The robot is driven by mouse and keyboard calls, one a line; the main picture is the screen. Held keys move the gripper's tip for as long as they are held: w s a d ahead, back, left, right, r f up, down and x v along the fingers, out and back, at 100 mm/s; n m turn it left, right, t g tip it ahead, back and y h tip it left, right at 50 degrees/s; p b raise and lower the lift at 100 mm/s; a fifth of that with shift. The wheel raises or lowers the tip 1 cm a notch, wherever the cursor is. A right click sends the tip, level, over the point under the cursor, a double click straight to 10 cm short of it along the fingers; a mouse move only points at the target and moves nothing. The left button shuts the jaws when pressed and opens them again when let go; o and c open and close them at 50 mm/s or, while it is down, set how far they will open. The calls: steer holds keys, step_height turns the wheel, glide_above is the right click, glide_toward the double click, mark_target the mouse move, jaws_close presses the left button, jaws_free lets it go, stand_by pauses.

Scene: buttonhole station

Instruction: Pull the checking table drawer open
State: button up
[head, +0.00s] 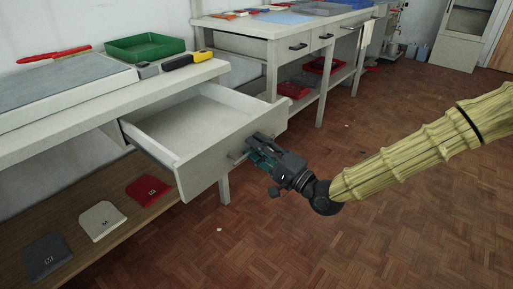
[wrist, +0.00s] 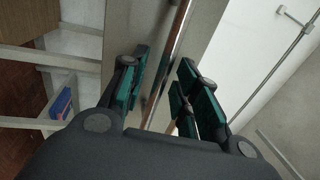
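The checking table drawer (head: 222,153) stands pulled well out of the light table (head: 165,88) in the head view, and its empty inside shows. Its bar handle (head: 238,158) is on the front panel, partly hidden by my gripper (head: 258,150). In the wrist view the handle bar (wrist: 179,35) runs between the two green-padded fingers of my gripper (wrist: 165,85). A gap shows between the fingers, and they look open around the bar. Whether a pad touches the bar is hard to tell.
A green tray (head: 145,48), a yellow-black tool (head: 192,61) and a grey slab (head: 60,82) lie on the tabletop. Red, white and grey pieces lie on the lower shelf (head: 125,222). Another bench (head: 290,30) stands behind.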

steer(key=shift+s, duration=0.1)
steer(key=v, duration=1.2)
steer(key=shift+f, duration=0.15)
stand_by(0.3)
